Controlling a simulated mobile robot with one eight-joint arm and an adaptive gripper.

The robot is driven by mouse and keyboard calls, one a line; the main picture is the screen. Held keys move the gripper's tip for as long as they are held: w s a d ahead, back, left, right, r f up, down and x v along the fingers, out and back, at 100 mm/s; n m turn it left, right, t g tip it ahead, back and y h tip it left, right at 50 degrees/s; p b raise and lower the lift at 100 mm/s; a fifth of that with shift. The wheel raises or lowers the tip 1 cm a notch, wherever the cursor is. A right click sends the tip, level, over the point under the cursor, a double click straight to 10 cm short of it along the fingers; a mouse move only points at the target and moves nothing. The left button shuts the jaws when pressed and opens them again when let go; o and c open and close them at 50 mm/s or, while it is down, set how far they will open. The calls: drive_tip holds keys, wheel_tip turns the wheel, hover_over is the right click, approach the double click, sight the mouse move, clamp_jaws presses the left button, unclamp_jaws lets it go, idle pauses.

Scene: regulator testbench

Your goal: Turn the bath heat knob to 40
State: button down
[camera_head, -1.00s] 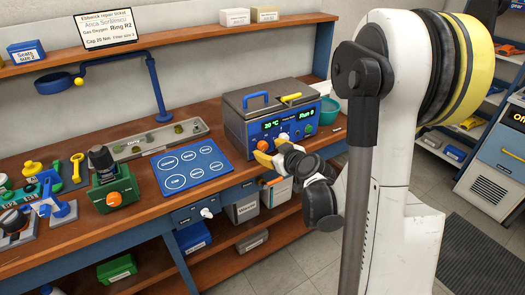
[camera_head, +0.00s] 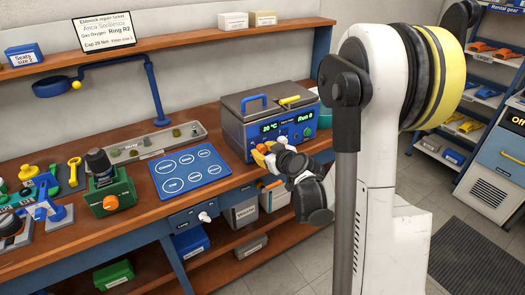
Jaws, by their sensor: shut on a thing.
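The bath (camera_head: 234,138) is a blue box with a grey lid and a blue handle, at the back right of the bench. Its front display (camera_head: 271,127) reads 20 °C in green, and a second readout beside it reads Run 0. My gripper (camera_head: 262,152), with yellow fingers, is at the lower left of the bath's front panel, below the temperature display. It is shut on what appears to be the bath heat knob, which the fingers and wrist mostly hide. The knob's setting cannot be read.
A blue mat with marked circles (camera_head: 187,171) lies left of the bath, with a grey tray (camera_head: 155,142) behind it. A green block with an orange knob (camera_head: 110,193) stands further left. A shelf (camera_head: 190,53) runs above. My arm blocks the bench's right end.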

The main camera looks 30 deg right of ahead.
drive_tip(key=m+y+b, duration=0.1)
drive_tip(key=m+y, duration=0.1)
drive_tip(key=shift+m, duration=0.3)
drive_tip(key=m+y+b, duration=0.2)
drive_tip(key=m, duration=0.1)
drive_tip(key=shift+f+m+y, duration=0.1)
drive_tip(key=shift+m+y, duration=0.3)
drive_tip(key=m+y, duration=0.1)
drive_tip(key=m, duration=0.1)
drive_tip(key=shift+m+t+y, duration=0.3)
drive_tip(key=shift+t, duration=0.1)
drive_tip(key=shift+m+t+y, duration=0.6)
drive_tip(key=shift+m+y, duration=0.1)
drive_tip(key=shift+m, duration=1.1)
drive_tip(key=c, duration=1)
unclamp_jaws()
drive_tip(key=shift+w+a, duration=0.1)
